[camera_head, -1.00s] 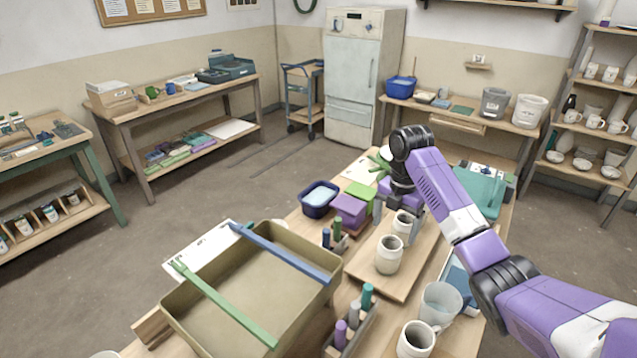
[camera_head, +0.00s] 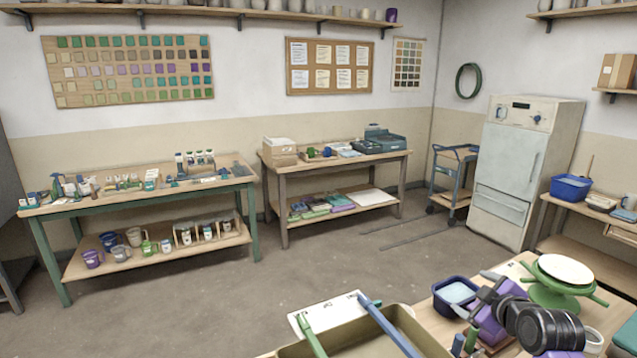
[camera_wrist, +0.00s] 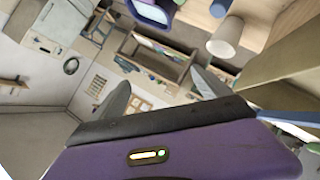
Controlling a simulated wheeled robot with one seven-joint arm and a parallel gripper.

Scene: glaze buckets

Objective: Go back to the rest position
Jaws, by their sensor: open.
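My gripper (camera_head: 478,296) is at the lower right of the head view, above the worktable by the blue tub and the green turntable. Its black wrist joints hide part of the table behind it. In the wrist view my gripper (camera_wrist: 160,92) shows two grey fingers spread apart with nothing between them. The view past them is tilted, with the room's wall and furniture beyond. A pale cup (camera_wrist: 226,38) lies beyond the right finger, apart from it.
The worktable holds a blue tub (camera_head: 456,291), a green turntable with a pale disc (camera_head: 565,269) and an olive tray (camera_head: 425,335) with green and blue sticks across it. Open floor (camera_head: 250,300) lies left of it. Benches and a white kiln-like cabinet (camera_head: 525,170) line the walls.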

